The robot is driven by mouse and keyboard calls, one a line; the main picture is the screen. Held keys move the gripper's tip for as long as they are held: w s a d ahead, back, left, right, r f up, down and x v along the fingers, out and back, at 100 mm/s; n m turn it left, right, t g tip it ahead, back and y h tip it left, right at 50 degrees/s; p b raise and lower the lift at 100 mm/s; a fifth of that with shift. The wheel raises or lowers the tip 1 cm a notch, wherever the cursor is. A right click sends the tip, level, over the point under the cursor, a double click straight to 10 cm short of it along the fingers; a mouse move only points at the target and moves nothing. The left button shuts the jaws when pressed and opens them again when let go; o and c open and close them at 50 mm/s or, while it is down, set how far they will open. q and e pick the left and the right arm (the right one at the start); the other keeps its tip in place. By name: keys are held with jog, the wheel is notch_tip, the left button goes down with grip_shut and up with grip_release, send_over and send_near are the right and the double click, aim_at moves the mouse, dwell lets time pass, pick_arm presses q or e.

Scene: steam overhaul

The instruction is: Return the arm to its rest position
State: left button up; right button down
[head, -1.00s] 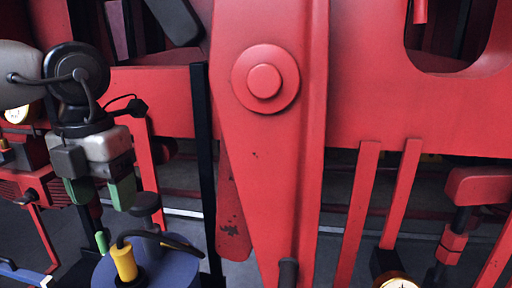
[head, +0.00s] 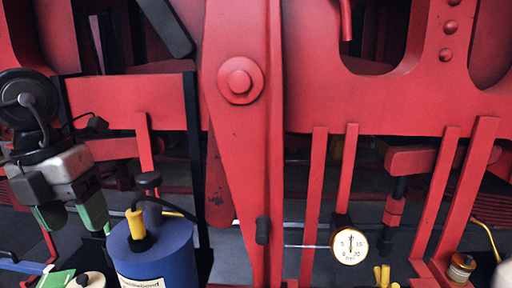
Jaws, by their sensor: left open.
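My left gripper (head: 72,216) is at the left of the head view, with two green fingertips pointing down. The fingers are apart and nothing shows between them. It hangs to the left of a blue canister (head: 165,255) that has a yellow fitting and a black hose on top. The gripper appears apart from the canister.
A large red machine frame (head: 340,95) fills the back, with a red hanging lever (head: 240,150) in front of it. A round white gauge (head: 349,246) sits at the lower middle. Red struts (head: 313,195) stand to its left and right. Yellow parts (head: 382,275) lie below.

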pick_arm(q)
jog(key=w+a+f+n+t+h, duration=0.3)
jog(key=f+n+t+h, duration=0.2)
jog(key=f+n+t, duration=0.1)
jog(key=w+a+f+n+t+h, duration=0.3)
jog(key=w+f+n+t+h, duration=0.15)
jog(key=f+n+t, duration=0.2)
jog(key=s+a+f+n+t+y, duration=0.2)
jog(key=a+f+n+y, duration=0.1)
jog(key=f+n+y, duration=0.35)
jog(key=s+a+f+n+t+y, duration=0.2)
jog(key=f+n+y, duration=0.3)
jog(key=f+n, duration=0.15)
jog(key=s+d+f+n+g+y, duration=0.35)
jog(key=s+f+n+g, duration=0.35)
jog(key=s+f, duration=0.3)
jog(key=s+d+f+n+g+h, duration=0.1)
jog(key=s+d+f+g+h, duration=0.1)
jog(key=s+d+f+g, duration=0.3)
jog(key=s+d+f+n+g+h, duration=0.1)
jog(key=s+d+f+g+h, duration=0.1)
jog(key=s+d, duration=0.35)
notch_tip(320, 180, down, 26)
jog(key=d, duration=0.2)
jog(key=s+a+f+g, duration=0.2)
jog(key=s+a+f, duration=0.1)
jog(key=s+f, duration=1.2)
jog(key=shift+s+a, duration=0.2)
jog(key=shift+s, duration=0.05)
